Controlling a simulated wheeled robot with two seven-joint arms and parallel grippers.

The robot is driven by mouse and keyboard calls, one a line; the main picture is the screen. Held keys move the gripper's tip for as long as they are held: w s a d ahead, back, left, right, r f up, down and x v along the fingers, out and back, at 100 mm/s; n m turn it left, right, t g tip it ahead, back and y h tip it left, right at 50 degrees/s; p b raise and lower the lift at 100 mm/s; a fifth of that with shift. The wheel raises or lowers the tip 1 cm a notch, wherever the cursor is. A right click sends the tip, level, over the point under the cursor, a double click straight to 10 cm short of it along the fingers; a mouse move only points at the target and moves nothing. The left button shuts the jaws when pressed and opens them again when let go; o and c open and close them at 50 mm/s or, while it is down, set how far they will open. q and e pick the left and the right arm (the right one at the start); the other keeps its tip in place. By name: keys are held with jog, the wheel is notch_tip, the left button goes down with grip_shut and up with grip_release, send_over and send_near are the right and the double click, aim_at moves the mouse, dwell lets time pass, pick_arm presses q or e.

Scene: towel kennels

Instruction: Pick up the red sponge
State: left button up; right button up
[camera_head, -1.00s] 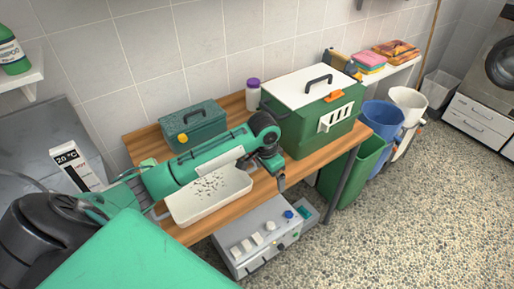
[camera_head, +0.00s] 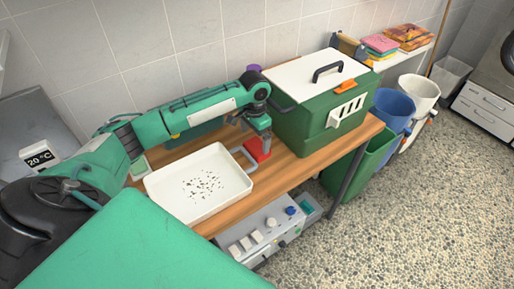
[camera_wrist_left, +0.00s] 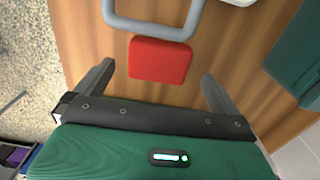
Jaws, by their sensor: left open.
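The red sponge (camera_head: 258,148) lies on the wooden table between the white tray and the green carrier box. In the left wrist view the sponge (camera_wrist_left: 159,60) is a flat red block lying beyond and between my fingertips, beside a grey handle. My left gripper (camera_wrist_left: 158,80) is open and empty, with one finger to each side of the sponge's near end. In the head view my left gripper (camera_head: 262,133) is above the sponge and partly covers it. My right gripper is not in view.
A white tray (camera_head: 160,185) with dark specks and grey handles sits left of the sponge. The green carrier box (camera_head: 300,130) with a white lid stands close on the right. A teal box is mostly hidden behind my arm. Blue and white bins (camera_head: 393,108) stand beyond the table.

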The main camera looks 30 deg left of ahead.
aim_at(256, 147)
pick_arm(q)
jog(key=shift+f, duration=0.6)
notch_tip(256, 147, down, 4)
jog(key=shift+w+f+p, duration=0.15)
jog(key=shift+f+p, duration=0.05)
jog(key=shift+p, duration=0.65)
jog(key=shift+f, duration=0.1)
jog(key=c, duration=0.8)
jog(key=shift+c, duration=0.2)
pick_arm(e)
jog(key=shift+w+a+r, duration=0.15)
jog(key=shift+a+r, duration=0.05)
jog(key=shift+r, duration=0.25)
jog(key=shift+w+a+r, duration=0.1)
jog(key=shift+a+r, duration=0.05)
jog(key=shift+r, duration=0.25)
pick_arm(q)
notch_tip(256, 147, up, 20)
jog(key=b, duration=0.3)
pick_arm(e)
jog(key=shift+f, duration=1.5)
